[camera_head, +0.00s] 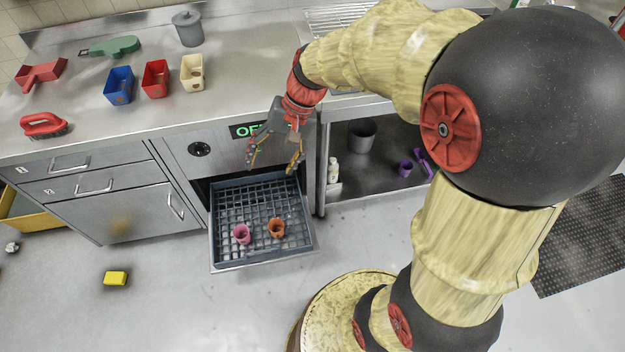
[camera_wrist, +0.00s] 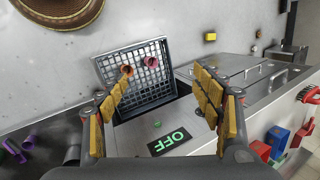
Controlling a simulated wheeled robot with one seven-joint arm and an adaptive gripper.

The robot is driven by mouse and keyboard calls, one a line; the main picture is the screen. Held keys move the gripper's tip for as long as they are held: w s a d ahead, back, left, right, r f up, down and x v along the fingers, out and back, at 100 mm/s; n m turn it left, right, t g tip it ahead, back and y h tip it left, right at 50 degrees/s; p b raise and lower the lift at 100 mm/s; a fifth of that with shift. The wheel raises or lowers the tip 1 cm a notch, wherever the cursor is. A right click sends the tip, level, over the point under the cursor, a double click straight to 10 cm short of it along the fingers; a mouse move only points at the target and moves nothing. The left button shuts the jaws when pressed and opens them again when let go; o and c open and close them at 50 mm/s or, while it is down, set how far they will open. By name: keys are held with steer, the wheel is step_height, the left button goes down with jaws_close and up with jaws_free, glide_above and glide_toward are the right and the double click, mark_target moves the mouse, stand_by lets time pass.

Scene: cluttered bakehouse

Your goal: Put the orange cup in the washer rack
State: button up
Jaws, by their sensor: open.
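The orange cup (camera_head: 277,228) stands in the washer rack (camera_head: 292,202), a dark grid tray pulled out from under the counter. A pink cup (camera_head: 241,234) stands in the rack to its left. In the wrist view the orange cup (camera_wrist: 127,71) and the pink cup (camera_wrist: 151,62) sit in the rack (camera_wrist: 104,68) beyond my fingers. My gripper (camera_head: 272,163) is open and empty, above the rack's back edge and in front of the washer panel, apart from both cups. Its yellow-padded fingers also show spread in the wrist view (camera_wrist: 162,115).
The washer panel shows a green OFF display (camera_head: 244,131). Blue (camera_head: 119,86), red (camera_head: 156,79) and cream (camera_head: 192,74) containers stand on the counter. A white bottle (camera_head: 333,171), a grey pot (camera_head: 362,134) and a purple cup (camera_head: 405,168) are on the shelf right. A yellow block (camera_head: 115,278) lies on the floor.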

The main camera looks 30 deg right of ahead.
steer(key=s+d+r+n+t+h, duration=0.1)
steer(key=s+r+n+t+h, duration=0.1)
steer(key=s+r, duration=0.3)
steer(key=s+d+r+n+t+h, duration=0.1)
steer(key=s+r, duration=0.4)
steer(key=s, duration=0.6)
steer(key=n+t+h, duration=0.1)
steer(key=n, duration=0.1)
steer(key=shift+n+h, duration=0.3)
